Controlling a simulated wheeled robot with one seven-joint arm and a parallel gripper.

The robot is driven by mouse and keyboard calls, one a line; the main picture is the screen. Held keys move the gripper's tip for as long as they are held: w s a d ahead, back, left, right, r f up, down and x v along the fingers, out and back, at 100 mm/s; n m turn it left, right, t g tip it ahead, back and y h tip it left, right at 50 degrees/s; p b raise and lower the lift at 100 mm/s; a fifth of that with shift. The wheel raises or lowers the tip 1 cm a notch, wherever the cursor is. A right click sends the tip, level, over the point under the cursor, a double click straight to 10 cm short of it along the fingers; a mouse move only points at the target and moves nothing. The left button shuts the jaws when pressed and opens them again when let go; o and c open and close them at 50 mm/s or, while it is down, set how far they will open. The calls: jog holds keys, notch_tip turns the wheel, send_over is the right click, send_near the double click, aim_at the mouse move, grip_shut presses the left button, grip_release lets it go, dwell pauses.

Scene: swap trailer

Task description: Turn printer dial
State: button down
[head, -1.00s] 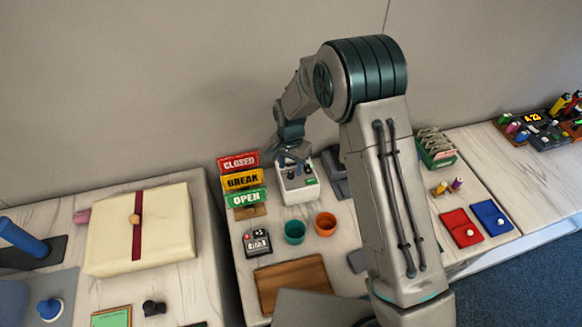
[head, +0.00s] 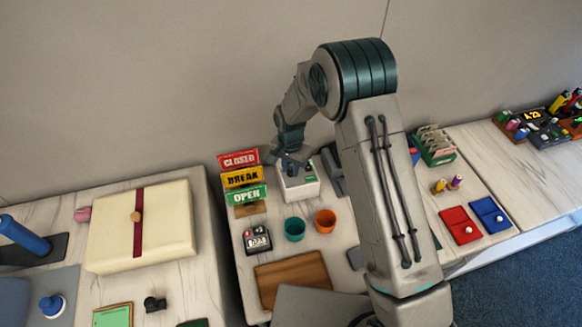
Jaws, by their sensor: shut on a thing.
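The printer (head: 303,190) is a small pale box with dark parts on its top and a green mark at its right side, standing at the back of the middle table. My gripper (head: 290,172) points down at the top left of the printer, over where a small dark knob, the dial, shows in part. The gripper is shut on the dial, though the fingers hide most of it and its angle cannot be read.
CLOSED, BREAK and OPEN signs (head: 243,180) stand close left of the printer. A teal cup (head: 294,229) and an orange cup (head: 325,221) stand in front. A dark grey device (head: 333,172) is close on the right. A wooden board (head: 292,278) lies nearer.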

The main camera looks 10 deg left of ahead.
aim_at(291, 170)
jog(key=shift+f+n+b, duration=0.1)
jog(key=shift+n+b, duration=0.2)
jog(key=shift+b, duration=0.15)
jog(key=shift+n+b, duration=0.3)
jog(key=shift+b, duration=0.05)
jog(key=n+b, duration=0.5)
jog(key=n, duration=0.3)
jog(key=shift+b, duration=0.4)
jog(key=shift+n, duration=0.4)
jog(key=c, duration=1.3)
grip_release()
jog(key=shift+o, duration=0.2)
jog(key=shift+r, duration=0.2)
notch_tip(291, 170, up, 14)
jog(key=p, duration=0.8)
